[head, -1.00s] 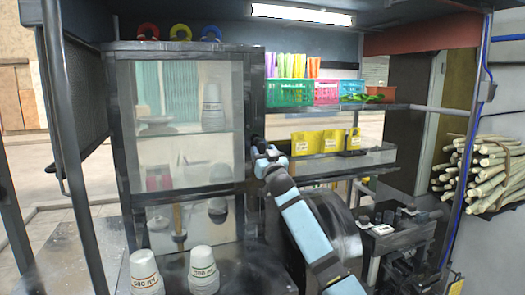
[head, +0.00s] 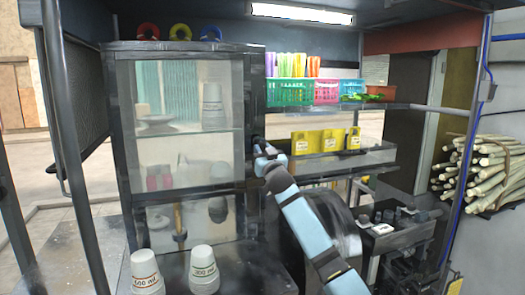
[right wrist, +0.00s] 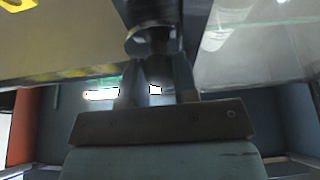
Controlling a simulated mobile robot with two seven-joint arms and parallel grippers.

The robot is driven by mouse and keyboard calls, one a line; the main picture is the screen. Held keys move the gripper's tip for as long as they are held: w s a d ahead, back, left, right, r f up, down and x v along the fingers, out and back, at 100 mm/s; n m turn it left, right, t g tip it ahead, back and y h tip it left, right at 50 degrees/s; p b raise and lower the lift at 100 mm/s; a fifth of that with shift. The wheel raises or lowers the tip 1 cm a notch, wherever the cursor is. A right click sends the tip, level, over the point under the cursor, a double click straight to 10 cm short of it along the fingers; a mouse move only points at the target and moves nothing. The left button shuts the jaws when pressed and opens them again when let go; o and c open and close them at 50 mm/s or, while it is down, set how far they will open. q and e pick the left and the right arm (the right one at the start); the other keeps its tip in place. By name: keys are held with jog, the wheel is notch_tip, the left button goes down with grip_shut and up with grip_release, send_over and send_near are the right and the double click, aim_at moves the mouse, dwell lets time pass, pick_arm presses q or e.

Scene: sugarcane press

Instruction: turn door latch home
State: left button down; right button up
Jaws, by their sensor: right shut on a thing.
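The glass-fronted cabinet (head: 124,130) stands upright at the left of the head view, with its dark-framed door closed as far as I can see. The door latch (right wrist: 152,40) is a dark knob-like piece at the top middle of the right wrist view. My right gripper (head: 262,152) is at the cabinet's right edge, about mid-height. In the right wrist view its fingers (right wrist: 158,82) are shut on the latch. In the head view the latch is mostly hidden by the gripper. My left gripper is not in view.
Stacked cups (head: 203,268) stand on the counter before the cabinet. Colored baskets (head: 290,93) sit on a shelf to the right, above a rack with yellow packets (head: 306,143). A round dark drum (head: 345,228) is close behind my right arm. Sugarcane stalks (head: 485,172) lie far right.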

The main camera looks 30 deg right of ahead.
jog(key=n+p, duration=0.1)
jog(key=n+y+p, duration=0.1)
jog(key=n, duration=0.1)
jog(key=shift+d+r, duration=0.15)
jog(key=shift+r, duration=0.1)
jog(key=n+g+y+p, duration=0.1)
jog(key=n+y+p, duration=0.1)
jog(key=n+p, duration=0.2)
jog(key=n+g+y+p, duration=0.2)
jog(key=n+p, duration=0.3)
jog(key=n, duration=0.3)
jog(key=n+g+y+p, duration=0.1)
jog(key=n+y+p, duration=0.1)
jog(key=n+p, duration=0.2)
jog(key=shift+s+d+n, duration=0.1)
jog(key=shift+n, duration=1.3)
jog(key=o, duration=0.9)
